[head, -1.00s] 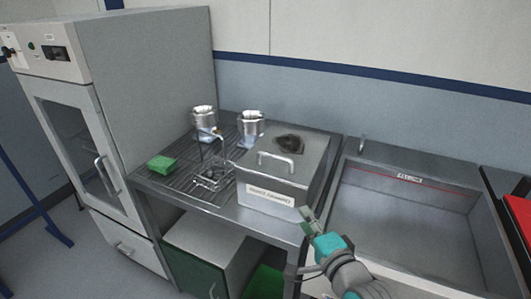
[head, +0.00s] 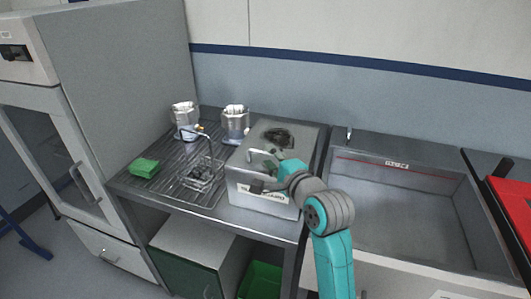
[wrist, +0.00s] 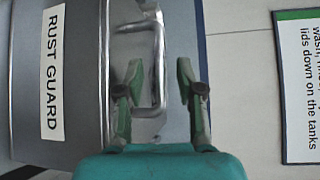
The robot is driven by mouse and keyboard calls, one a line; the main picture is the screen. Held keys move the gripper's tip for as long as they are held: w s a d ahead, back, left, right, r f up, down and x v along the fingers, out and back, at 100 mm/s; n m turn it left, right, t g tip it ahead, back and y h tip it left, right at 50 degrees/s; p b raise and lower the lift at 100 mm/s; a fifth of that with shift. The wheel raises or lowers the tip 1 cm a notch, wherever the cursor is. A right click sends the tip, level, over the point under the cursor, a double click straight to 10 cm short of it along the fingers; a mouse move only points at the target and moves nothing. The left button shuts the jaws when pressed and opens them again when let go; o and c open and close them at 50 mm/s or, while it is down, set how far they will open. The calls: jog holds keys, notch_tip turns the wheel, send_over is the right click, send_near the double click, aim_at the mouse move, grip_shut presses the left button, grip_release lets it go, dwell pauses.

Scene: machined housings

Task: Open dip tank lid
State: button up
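The dip tank (head: 240,188) is a grey metal box on the bench, with a white label on its front. Its lid (head: 248,139) lies closed on top, with a bar handle (head: 256,153) and a dark patch behind it. In the wrist view, the label (wrist: 53,73) reads "RUST GUARD". My gripper (head: 264,176) is over the front of the lid, at the handle. In the wrist view, my gripper (wrist: 159,66) is open and the handle (wrist: 158,88) shows between its fingers. I cannot tell whether the fingers touch it.
An empty sink (head: 400,205) is to the right. A printed notice (wrist: 299,85) shows in the wrist view.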

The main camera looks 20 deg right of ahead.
aim_at(266, 153)
jog(key=shift+w+a+f, duration=0.15)
jog(key=shift+w, duration=0.65)
jog(key=shift+w+a+f, duration=0.1)
jog(key=shift+w+a, duration=0.05)
jog(key=shift+w, duration=0.6)
grip_shut()
